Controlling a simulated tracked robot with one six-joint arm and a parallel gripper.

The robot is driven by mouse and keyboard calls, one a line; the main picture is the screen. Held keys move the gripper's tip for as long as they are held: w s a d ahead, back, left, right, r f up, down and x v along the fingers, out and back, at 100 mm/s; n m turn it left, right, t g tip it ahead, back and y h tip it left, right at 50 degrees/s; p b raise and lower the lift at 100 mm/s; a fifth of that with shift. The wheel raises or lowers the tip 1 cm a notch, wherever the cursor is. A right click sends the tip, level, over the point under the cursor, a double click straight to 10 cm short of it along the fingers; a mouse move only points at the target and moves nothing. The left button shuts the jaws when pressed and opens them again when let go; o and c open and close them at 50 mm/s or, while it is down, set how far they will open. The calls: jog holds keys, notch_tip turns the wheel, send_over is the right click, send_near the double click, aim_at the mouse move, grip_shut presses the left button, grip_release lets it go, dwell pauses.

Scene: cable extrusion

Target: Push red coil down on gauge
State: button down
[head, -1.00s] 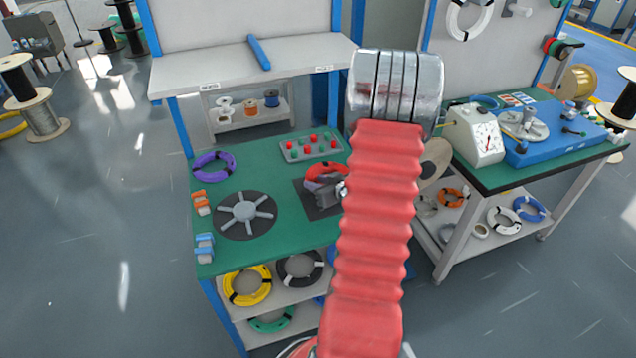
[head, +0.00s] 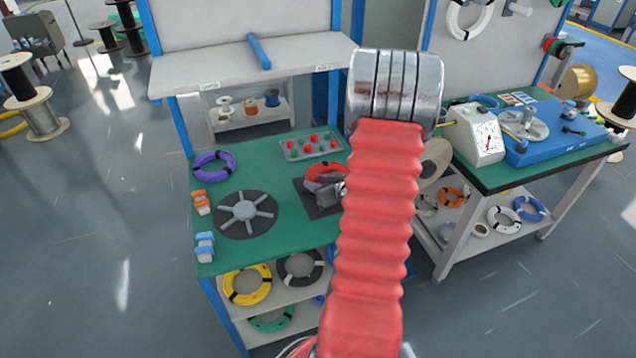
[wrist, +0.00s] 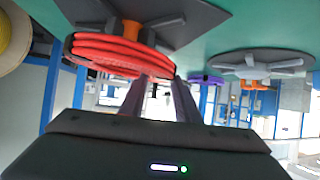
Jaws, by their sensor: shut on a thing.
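The red coil (head: 322,170) is at the right side of the green bench, over a dark square plate (head: 309,198) that I take to be the gauge. My gripper (head: 332,186) is at its near side, partly hidden by my red arm sleeve. In the wrist view, which looks upside down, the red coil (wrist: 115,52) lies close to the dark plate (wrist: 205,18), around a grey spoked hub with an orange part. My gripper (wrist: 158,82) is shut on the coil's edge. I cannot tell whether the coil touches the plate.
A round spoked disc (head: 246,214) and a purple coil (head: 214,165) are at left on the bench. A white dial box (head: 472,133) is on the right bench. A shelf (head: 250,68) overhangs the back.

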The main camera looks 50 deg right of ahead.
jog(key=c, duration=1.3)
grip_release()
jog(key=shift+o, duration=0.2)
jog(key=shift+r, duration=4)
